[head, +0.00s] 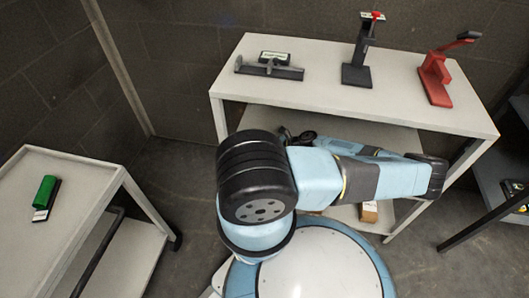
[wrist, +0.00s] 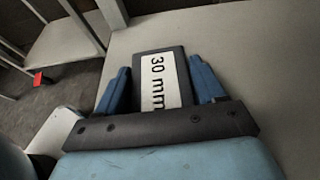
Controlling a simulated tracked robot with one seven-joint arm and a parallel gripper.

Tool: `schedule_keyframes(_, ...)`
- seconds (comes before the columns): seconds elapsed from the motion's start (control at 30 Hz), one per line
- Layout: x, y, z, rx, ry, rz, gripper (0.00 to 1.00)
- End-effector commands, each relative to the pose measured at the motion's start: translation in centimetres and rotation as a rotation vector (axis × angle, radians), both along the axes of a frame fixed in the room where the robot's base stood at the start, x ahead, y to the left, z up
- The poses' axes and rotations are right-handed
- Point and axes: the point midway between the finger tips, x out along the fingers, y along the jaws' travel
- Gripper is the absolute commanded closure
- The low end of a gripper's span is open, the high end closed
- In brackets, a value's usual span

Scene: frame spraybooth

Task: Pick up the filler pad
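In the wrist view a dark block (wrist: 146,108) with a white label reading "30 mm" lies between the two blue fingers of my gripper (wrist: 158,72). Its far end reaches past the fingertips. The fingers stand close along both its sides; I cannot tell whether they touch it. A pale flat surface shows behind the block. Whether this block is the filler pad I cannot tell for sure. In the head view my gripper cannot be made out behind my arm. There a green block (head: 46,191) with a white label lies on the left cart.
The white table (head: 355,103) holds a black caliper-like tool with a labelled block (head: 274,58), a black stand (head: 358,65) with a red top and a red stand (head: 436,78). A small block (head: 369,211) shows on its lower shelf. A dark shelf (head: 497,165) stands right.

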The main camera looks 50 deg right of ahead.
Motion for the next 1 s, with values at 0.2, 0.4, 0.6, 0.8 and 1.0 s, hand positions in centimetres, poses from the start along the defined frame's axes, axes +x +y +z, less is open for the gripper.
schedule_keyframes(0.2, 0.0, 0.0, 0.0, 0.0, 0.0, 0.0, 0.54)
schedule_keyframes(0.4, 0.0, 0.0, 0.0, 0.0, 0.0, 0.0, 0.61)
schedule_keyframes(0.6, 0.0, 0.0, 0.2, 0.0, 0.0, 0.0, 0.61)
schedule_keyframes(0.8, -0.1, 0.0, 1.6, -0.001, 0.002, 0.003, 0.61)
schedule_keyframes(1.0, -1.2, 0.7, 4.6, -0.001, 0.002, 0.001, 0.61)
